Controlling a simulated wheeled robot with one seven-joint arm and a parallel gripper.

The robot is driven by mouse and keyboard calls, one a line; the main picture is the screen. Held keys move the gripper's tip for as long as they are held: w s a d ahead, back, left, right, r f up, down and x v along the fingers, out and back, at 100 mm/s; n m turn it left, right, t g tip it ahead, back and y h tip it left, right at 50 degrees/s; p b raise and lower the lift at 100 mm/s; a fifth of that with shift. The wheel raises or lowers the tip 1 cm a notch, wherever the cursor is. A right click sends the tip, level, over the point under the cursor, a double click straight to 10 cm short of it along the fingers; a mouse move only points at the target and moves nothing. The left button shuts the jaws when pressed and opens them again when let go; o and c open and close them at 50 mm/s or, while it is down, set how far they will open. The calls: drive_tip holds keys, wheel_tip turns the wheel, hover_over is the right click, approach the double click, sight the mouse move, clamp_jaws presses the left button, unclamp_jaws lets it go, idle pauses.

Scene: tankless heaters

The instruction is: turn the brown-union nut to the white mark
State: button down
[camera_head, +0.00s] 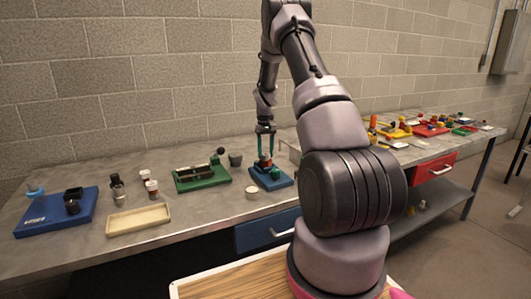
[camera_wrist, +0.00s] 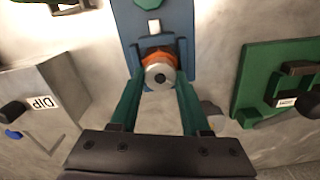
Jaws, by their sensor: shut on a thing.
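The brown-union nut (camera_wrist: 158,54) is an orange-brown ring around a grey round end with a dark centre, on a blue base (camera_wrist: 125,18) in the wrist view. My gripper (camera_wrist: 160,74) has its two green fingers on either side of the nut and is shut on it. A white block (camera_wrist: 154,28), possibly the white mark, shows on the base beyond the nut. In the head view, my gripper (camera_head: 265,154) points down over the blue base (camera_head: 285,183). The nut (camera_head: 266,161) is small there and partly covered by the fingers.
A green board (camera_head: 200,181) lies left of the blue base, and a small white cup (camera_head: 252,192) stands in front. A cream tray (camera_head: 140,219) and a blue board (camera_head: 40,217) are farther left. In the wrist view, a grey box labelled DIP (camera_wrist: 40,85) is at left.

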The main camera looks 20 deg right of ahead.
drive_tip(key=m, duration=0.3)
drive_tip(key=shift+m, duration=0.4)
drive_tip(key=m, duration=0.3)
drive_tip(key=shift+m, duration=0.4)
drive_tip(key=m, duration=0.3)
drive_tip(key=shift+d, duration=0.1)
drive_tip(key=shift+s+m, duration=0.1)
drive_tip(key=shift+m, duration=2)
drive_tip(key=shift+c, duration=1.8)
unclamp_jaws()
drive_tip(key=shift+r, duration=0.1)
